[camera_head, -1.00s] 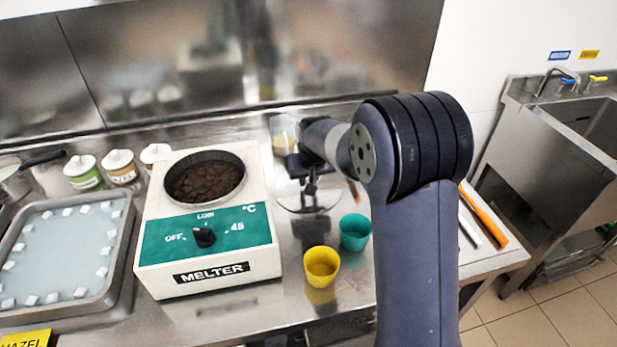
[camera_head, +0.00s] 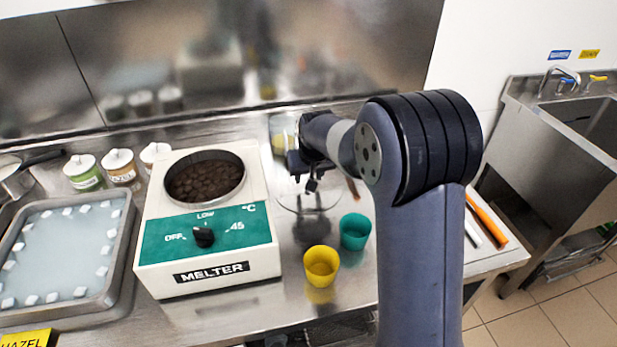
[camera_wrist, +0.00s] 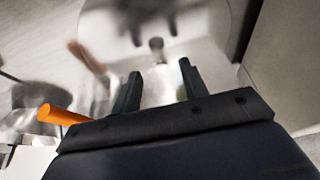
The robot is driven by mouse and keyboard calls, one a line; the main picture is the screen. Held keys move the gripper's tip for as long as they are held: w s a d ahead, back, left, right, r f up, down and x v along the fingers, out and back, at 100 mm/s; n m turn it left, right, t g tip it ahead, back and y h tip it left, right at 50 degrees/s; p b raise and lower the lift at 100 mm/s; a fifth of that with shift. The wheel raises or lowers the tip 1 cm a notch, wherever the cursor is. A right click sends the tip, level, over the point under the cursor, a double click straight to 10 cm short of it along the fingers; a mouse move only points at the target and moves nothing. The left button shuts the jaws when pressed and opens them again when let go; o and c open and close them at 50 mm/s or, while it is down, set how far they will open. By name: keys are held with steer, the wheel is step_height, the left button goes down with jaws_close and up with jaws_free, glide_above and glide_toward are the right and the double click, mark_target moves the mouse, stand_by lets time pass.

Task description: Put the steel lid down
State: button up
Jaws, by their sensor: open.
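The steel lid (camera_head: 328,201) is a round, shiny disc lying on the steel counter to the right of the melter. In the wrist view the lid (camera_wrist: 210,45) fills much of the upper middle, with a small dark knob (camera_wrist: 156,43) and a dark reflection of my gripper on it. My gripper (camera_head: 312,186) is above the lid, and its two fingers (camera_wrist: 160,72) are apart with nothing between them. The knob shows just beyond the fingertips, apart from them. My arm hides part of the counter to the lid's right.
The melter (camera_head: 210,265) with dark contents stands left of the lid. A yellow cup (camera_head: 321,265) and a teal cup (camera_head: 355,232) stand in front. An orange-handled tool (camera_head: 487,220) lies at the right. A steel wall panel (camera_head: 330,50) rises behind.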

steer(key=a+v, duration=0.1)
steer(key=v, duration=0.9)
steer(key=shift+s+d+r, duration=0.2)
steer(key=shift+d+r, duration=0.15)
steer(key=shift+d, duration=0.1)
steer(key=x, duration=1.2)
steer(key=shift+d+f, duration=0.1)
steer(key=shift+d, duration=0.05)
steer(key=shift+w+r, duration=0.15)
steer(key=shift+r, duration=1.75)
steer(key=shift+f, duration=0.15)
